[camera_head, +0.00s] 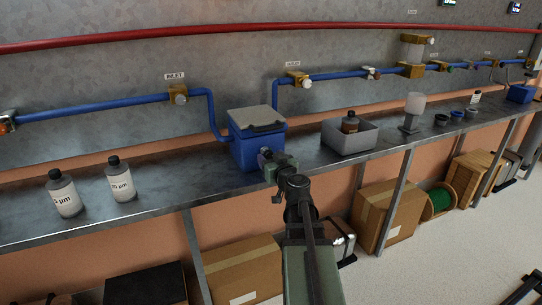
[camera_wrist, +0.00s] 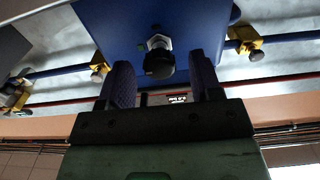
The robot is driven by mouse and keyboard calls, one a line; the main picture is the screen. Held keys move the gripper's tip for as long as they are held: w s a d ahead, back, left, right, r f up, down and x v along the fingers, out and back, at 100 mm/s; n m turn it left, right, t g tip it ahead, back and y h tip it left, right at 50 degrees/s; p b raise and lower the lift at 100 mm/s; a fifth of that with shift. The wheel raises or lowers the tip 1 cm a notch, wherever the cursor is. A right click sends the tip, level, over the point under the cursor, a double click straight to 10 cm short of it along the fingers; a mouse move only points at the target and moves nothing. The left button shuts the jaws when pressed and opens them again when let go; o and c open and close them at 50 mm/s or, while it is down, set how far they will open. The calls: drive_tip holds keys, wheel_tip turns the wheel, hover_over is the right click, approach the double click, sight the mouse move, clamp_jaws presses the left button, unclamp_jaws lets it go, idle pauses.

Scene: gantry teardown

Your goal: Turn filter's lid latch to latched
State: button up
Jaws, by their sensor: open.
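The filter is a blue box (camera_head: 244,151) with a grey lid (camera_head: 251,117) that lies shut on top. A dark bar (camera_head: 266,127) runs along the lid's front edge; I cannot tell from its look whether the latch is turned. My gripper (camera_head: 267,155) is at the box's front face, below the lid. In the wrist view, my gripper (camera_wrist: 160,60) is open, with its two dark fingers either side of a black knob (camera_wrist: 159,64) on a pale hex base on the blue face (camera_wrist: 120,30). No grip on the knob shows. The lid is not clearly visible there.
Two labelled bottles (camera_head: 121,179) stand left on the metal bench (camera_head: 170,176). A grey bin (camera_head: 349,139) holding a brown bottle stands to the right. Cardboard boxes (camera_head: 240,270) sit below.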

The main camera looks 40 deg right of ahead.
drive_tip(key=shift+x, duration=1.2)
drive_tip(key=c, duration=0.9)
drive_tip(key=shift+c, duration=0.2)
